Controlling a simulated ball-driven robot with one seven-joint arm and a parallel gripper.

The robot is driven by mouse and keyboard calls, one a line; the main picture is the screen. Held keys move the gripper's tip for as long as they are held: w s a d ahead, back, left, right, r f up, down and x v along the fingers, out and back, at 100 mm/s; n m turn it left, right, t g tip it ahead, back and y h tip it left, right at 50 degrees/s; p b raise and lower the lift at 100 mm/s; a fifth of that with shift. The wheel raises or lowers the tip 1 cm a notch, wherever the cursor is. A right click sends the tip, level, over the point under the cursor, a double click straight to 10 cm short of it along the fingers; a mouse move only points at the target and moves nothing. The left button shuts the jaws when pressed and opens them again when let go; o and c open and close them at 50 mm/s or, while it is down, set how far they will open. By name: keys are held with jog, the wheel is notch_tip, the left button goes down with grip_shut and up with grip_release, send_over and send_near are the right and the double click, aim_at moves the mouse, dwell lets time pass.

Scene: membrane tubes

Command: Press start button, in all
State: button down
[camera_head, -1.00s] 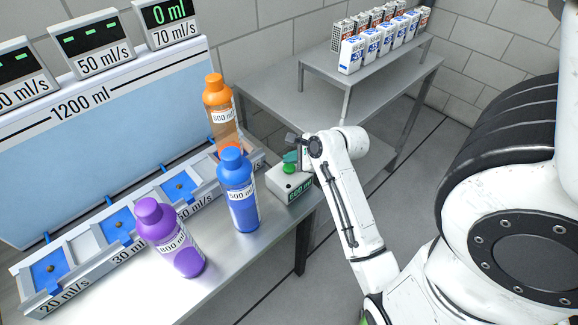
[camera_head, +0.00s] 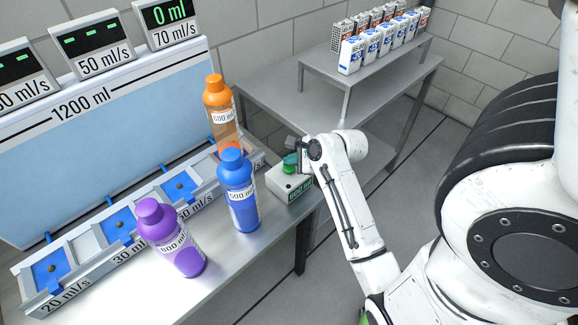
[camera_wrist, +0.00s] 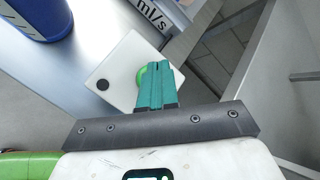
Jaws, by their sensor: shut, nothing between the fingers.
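The start button is a green button (camera_wrist: 145,73) on a white box (camera_wrist: 112,62) with a small black spot beside it. In the head view the white box (camera_head: 281,179) sits at the right end of the metal table, right of the blue bottle. My gripper (camera_wrist: 160,70) has teal fingers, shut with nothing between them. In the wrist view the fingertips overlap the edge of the green button; whether they touch it I cannot tell. In the head view the gripper (camera_head: 290,163) is over the box and hides part of the button.
A blue bottle (camera_head: 239,197), a purple bottle (camera_head: 172,240) and an orange bottle (camera_head: 221,115) stand on the table near the slotted rail (camera_head: 85,255). A stand with several small cartons (camera_head: 350,55) is at the back right. Displays (camera_head: 168,18) sit atop the tank.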

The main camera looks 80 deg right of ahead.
aim_at(291, 169)
jog(key=shift+f, duration=0.5)
dwell(0.5)
dwell(0.3)
jog(key=shift+r+p, duration=0.95)
jog(key=shift+p, duration=0.3)
notch_tip(291, 169, up, 5)
jog(key=p, duration=0.6)
dwell(0.4)
